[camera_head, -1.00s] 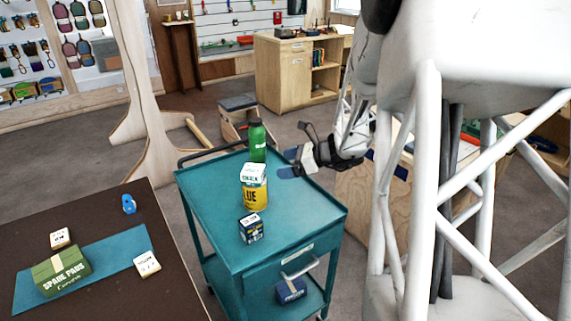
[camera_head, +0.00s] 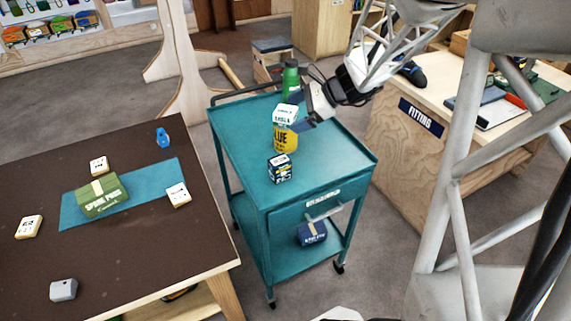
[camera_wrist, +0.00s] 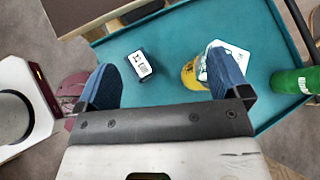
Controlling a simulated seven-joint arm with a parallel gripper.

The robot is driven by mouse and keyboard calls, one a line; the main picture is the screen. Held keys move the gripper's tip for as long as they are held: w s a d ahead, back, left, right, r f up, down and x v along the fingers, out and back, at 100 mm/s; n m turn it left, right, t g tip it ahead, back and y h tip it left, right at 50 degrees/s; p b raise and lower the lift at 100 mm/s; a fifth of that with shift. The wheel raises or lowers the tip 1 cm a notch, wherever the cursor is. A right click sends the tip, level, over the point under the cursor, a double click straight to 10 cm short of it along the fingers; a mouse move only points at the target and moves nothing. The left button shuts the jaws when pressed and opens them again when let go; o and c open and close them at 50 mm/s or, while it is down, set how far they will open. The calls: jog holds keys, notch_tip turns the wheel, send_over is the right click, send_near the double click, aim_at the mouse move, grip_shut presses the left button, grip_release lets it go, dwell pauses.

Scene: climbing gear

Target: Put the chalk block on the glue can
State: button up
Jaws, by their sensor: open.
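A white block with green lettering (camera_head: 285,113), which looks like the chalk block, rests on top of the yellow glue can (camera_head: 287,140) on the teal cart. My gripper (camera_head: 301,110) is open and empty, just right of the block in the head view. In the wrist view my gripper (camera_wrist: 165,80) has its two blue fingers wide apart. There the right finger partly covers the white block (camera_wrist: 236,54) and the glue can (camera_wrist: 190,76). Whether that finger touches the block I cannot tell.
A green bottle (camera_head: 290,78) stands behind the can. A dark blue box (camera_head: 280,169) stands in front of it on the teal cart (camera_head: 330,160). The brown table (camera_head: 120,240) at left holds a green box (camera_head: 102,196) and several small blocks. The cart's right side is clear.

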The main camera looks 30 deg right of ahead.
jog(key=s+a+r+n+g+h, duration=0.1)
jog(key=s+a+r+n+h, duration=0.2)
jog(key=s+a+n, duration=0.4)
jog(key=s+a+r+n+g+h, duration=0.2)
jog(key=s+a+r+n+h, duration=0.2)
jog(key=s+n, duration=0.9)
jog(key=s+a+h, duration=0.2)
jog(key=s+a, duration=0.1)
jog(key=a, duration=0.1)
jog(key=shift+s+a+r+n+h, duration=0.2)
jog(key=shift+s+a+n+h, duration=0.1)
jog(key=shift+s+n, duration=0.1)
